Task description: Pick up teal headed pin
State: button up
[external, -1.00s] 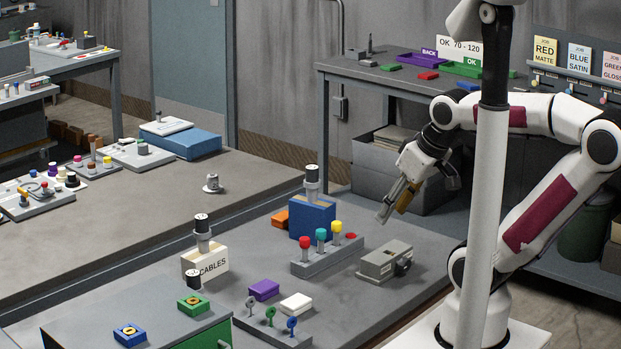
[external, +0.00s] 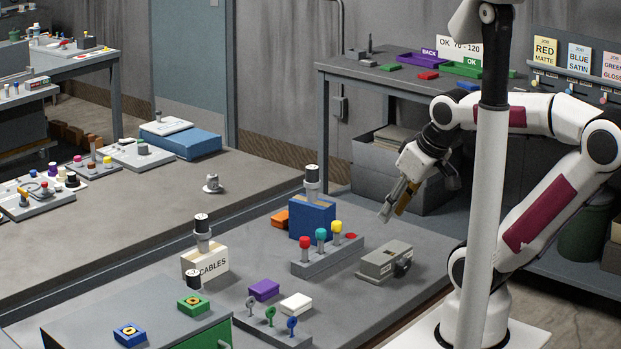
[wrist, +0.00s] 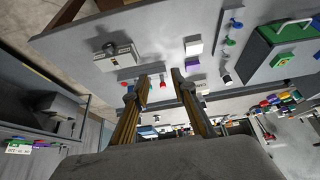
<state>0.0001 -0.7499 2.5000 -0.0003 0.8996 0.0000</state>
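The teal headed pin (external: 321,234) stands upright in a grey block (external: 327,258). A red headed pin (external: 304,242) stands to its left and a yellow headed pin (external: 337,227) to its right. My gripper (external: 393,205) hangs in the air to the right of the pins and above them, tilted down to the left. In the wrist view my gripper (wrist: 160,80) is open, with nothing between its fingers. The red head (wrist: 163,84) shows there between the fingertips.
A grey box with a knob (external: 384,262) sits right of the pin block, below my gripper. A blue box (external: 312,218) stands just behind the block. Purple (external: 264,289) and white (external: 296,304) blocks lie in front. Bare grey tabletop lies left of the pin block.

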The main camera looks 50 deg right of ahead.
jog(key=w+d+f+n+t+h, duration=0.15)
jog(key=w+d+t+h, duration=0.25)
jog(key=w+d, duration=1.5)
jog(key=w+a+f+n+t+y, duration=0.1)
jog(key=w+f+n+t+y, duration=0.1)
jog(key=w+f+n+y, duration=0.35)
jog(key=s+a+f+y, duration=0.4)
jog(key=a+f+y, duration=0.1)
jog(key=f+y, duration=0.1)
jog(key=shift+s+f, duration=0.15)
jog(key=shift+s, duration=0.25)
jog(key=shift+w+a, duration=0.1)
jog(key=shift+a, duration=0.05)
jog(key=shift+x, duration=1.15)
